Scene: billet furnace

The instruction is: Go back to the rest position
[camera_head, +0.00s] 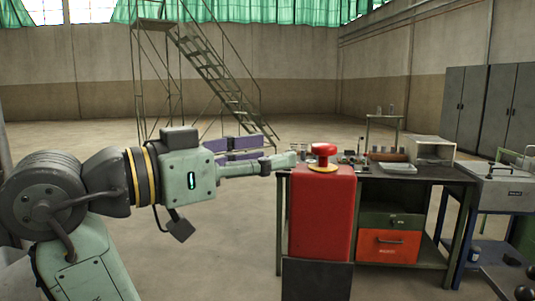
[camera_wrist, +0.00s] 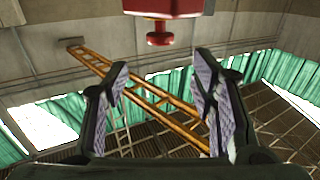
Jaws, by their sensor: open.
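My gripper (camera_head: 258,149) is raised at the centre left in the head view, with its purple-padded fingers pointing right. In the wrist view my gripper (camera_wrist: 163,70) has its two fingers spread apart with nothing between them. A red pedestal (camera_head: 321,215) with a red mushroom-shaped knob (camera_head: 323,150) on a yellow ring stands to the right of my gripper. The wrist view is inverted; the knob (camera_wrist: 158,38) and pedestal (camera_wrist: 165,8) show at its top, apart from the fingers. No rest position is marked in these frames.
A dark workbench (camera_head: 432,174) with small items, a white tray (camera_head: 398,168) and an orange drawer (camera_head: 389,246) stands right of the pedestal. A metal staircase (camera_head: 222,85) and grey cabinets (camera_head: 482,105) are farther back. The floor (camera_head: 222,240) below my gripper is clear.

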